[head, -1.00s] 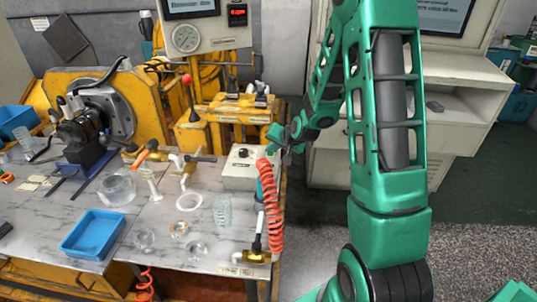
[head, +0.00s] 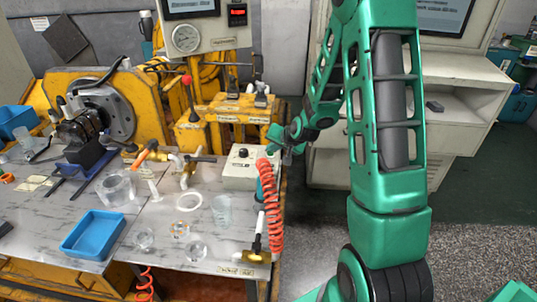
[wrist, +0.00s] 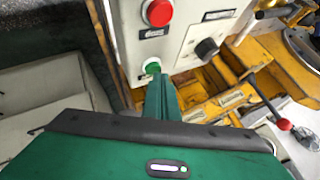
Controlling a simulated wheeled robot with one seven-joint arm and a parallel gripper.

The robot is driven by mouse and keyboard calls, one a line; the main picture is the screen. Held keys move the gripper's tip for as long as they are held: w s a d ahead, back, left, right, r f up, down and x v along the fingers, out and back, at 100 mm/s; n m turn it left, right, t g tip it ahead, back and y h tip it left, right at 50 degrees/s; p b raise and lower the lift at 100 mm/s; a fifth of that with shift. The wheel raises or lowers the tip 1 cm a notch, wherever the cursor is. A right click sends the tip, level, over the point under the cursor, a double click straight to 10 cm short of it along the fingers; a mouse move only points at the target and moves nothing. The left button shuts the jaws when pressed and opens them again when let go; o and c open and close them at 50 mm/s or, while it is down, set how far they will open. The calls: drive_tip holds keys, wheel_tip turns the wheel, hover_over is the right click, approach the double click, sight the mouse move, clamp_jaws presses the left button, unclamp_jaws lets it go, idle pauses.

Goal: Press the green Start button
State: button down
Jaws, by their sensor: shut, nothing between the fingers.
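The green Start button (wrist: 152,67) is on the face of a grey control box (wrist: 180,25) in the wrist view, below a large red button (wrist: 158,12). My gripper (wrist: 157,82) is shut and empty, its green fingertips right by the green button and overlapping its lower edge in the picture. I cannot tell whether they touch it. In the head view the control box (head: 240,171) stands at the right end of the workbench.
A black knob (wrist: 206,47) is beside the buttons. A coiled orange hose (head: 271,205) hangs by the box. The bench (head: 160,235) holds a blue tray (head: 93,236) and glassware. A red-topped lever (head: 187,80) stands behind. The floor right of the bench is clear.

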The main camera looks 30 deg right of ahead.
drive_tip(key=shift+r, duration=0.6)
wheel_tip(320, 180, up, 5)
idle(0.6)
idle(0.6)
drive_tip(key=s+r+g, duration=0.3)
drive_tip(key=s, duration=1.1)
drive_tip(key=s+r+n+g, duration=0.1)
drive_tip(key=s+r+g, duration=0.2)
drive_tip(key=s, duration=1.1)
drive_tip(key=s+r+n+g, duration=0.1)
drive_tip(key=s+r+g, duration=0.2)
drive_tip(key=s, duration=1.1)
